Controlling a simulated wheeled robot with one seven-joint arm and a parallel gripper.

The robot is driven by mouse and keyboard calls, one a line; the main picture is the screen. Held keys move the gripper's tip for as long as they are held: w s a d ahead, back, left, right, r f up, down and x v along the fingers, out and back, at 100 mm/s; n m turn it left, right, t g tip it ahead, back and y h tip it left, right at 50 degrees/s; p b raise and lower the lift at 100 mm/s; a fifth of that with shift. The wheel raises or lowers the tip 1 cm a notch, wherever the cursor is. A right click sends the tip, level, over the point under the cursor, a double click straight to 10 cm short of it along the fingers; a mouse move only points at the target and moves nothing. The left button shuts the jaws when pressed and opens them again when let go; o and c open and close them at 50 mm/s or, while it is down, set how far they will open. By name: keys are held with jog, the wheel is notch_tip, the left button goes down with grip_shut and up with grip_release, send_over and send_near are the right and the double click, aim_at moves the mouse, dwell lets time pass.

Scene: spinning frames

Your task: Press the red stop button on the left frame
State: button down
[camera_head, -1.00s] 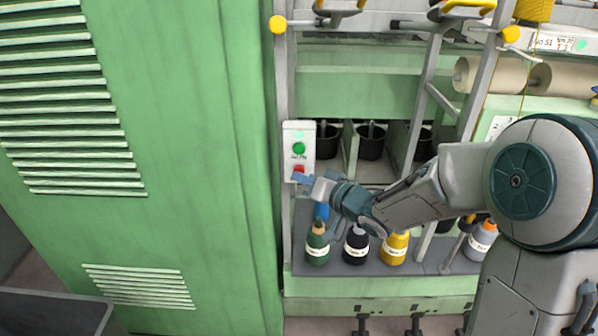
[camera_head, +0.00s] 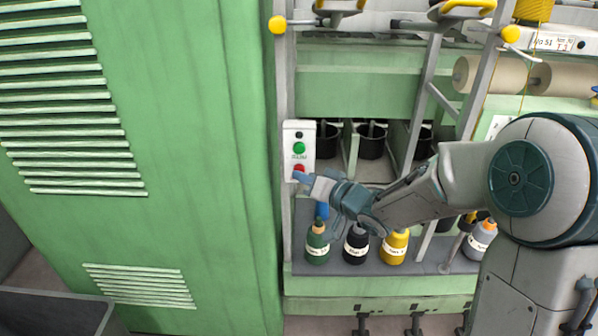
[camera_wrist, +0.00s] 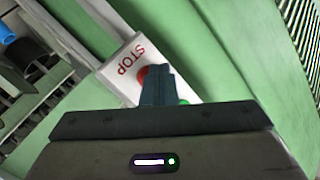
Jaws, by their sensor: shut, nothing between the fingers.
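A white control box (camera_head: 291,158) is fixed to the grey upright of the frame beside the green cabinet. It carries a dark button on top, a green button (camera_head: 299,147) in the middle and a red button (camera_head: 299,168) at the bottom. In the wrist view the red button (camera_wrist: 142,74) shows beside the word STOP, partly hidden by the fingers. My gripper (camera_head: 300,176) is shut and empty, its blue fingertips at the lower part of the red button. In the wrist view my gripper (camera_wrist: 158,72) overlaps the button; I cannot tell whether they touch.
A large green cabinet (camera_head: 190,180) with vents stands close on the left. Several bottles, among them a yellow one (camera_head: 394,248), stand on the grey shelf below my arm. Black pots (camera_head: 371,141) sit behind it. A slanted grey bar (camera_head: 425,110) rises on the right.

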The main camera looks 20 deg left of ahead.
jog(key=shift+s+d, duration=0.2)
jog(key=shift+s, duration=0.45)
jog(key=s, duration=0.2)
jog(key=s+d, duration=0.1)
jog(key=s, duration=0.1)
jog(key=shift+s+d, duration=0.1)
jog(key=shift+s, duration=0.3)
